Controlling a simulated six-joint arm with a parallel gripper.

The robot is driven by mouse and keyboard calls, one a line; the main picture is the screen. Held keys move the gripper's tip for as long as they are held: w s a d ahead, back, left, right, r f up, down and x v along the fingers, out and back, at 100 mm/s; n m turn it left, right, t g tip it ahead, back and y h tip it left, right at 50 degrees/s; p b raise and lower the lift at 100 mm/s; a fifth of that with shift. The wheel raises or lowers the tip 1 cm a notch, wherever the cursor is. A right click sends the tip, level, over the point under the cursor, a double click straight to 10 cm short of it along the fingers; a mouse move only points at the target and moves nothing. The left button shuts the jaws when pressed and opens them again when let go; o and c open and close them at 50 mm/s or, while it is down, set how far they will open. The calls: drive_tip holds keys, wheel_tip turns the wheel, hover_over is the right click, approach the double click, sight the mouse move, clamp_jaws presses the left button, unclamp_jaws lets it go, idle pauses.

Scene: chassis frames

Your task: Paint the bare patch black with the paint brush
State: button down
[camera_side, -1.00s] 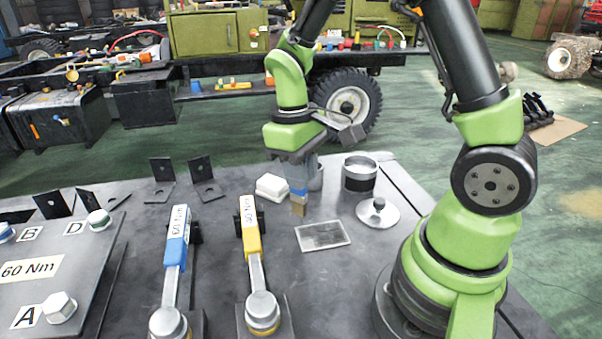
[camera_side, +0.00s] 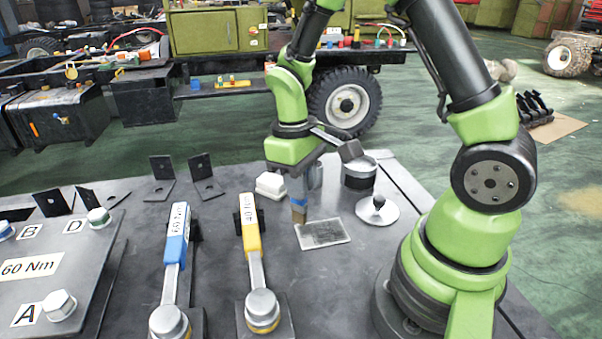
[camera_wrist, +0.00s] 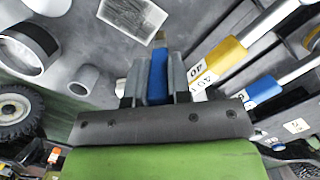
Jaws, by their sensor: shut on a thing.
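My gripper (camera_side: 300,182) points down and is shut on the paint brush (camera_side: 299,204), which has a blue band and tan bristles. In the wrist view the brush (camera_wrist: 158,70) sits between the jaws of my gripper (camera_wrist: 154,88). The bare patch (camera_side: 323,233) is a grey, speckled rectangle with a pale border on the dark table; it also shows in the wrist view (camera_wrist: 130,14). The bristles are close to its far left corner; I cannot tell whether they touch. The open paint can (camera_side: 359,175) stands behind right, its contents not clear.
A round lid with a knob (camera_side: 377,209) lies right of the patch. A white block (camera_side: 270,186) sits left of the brush. A grey cup (camera_wrist: 86,82) stands near the can. Yellow (camera_side: 250,225) and blue (camera_side: 178,235) torque wrenches stand to the left.

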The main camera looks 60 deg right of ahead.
sight(301, 210)
wheel_tip(301, 210, down, 5)
drive_tip(key=shift+s+d+f, duration=0.15)
drive_tip(key=shift+d+f, duration=0.05)
drive_tip(key=shift+f, duration=0.1)
drive_tip(key=shift+s+d, duration=1.25)
drive_tip(key=w+a, duration=0.2)
drive_tip(key=a, duration=0.1)
drive_tip(key=shift+w, duration=0.4)
drive_tip(key=shift+r, duration=4.05)
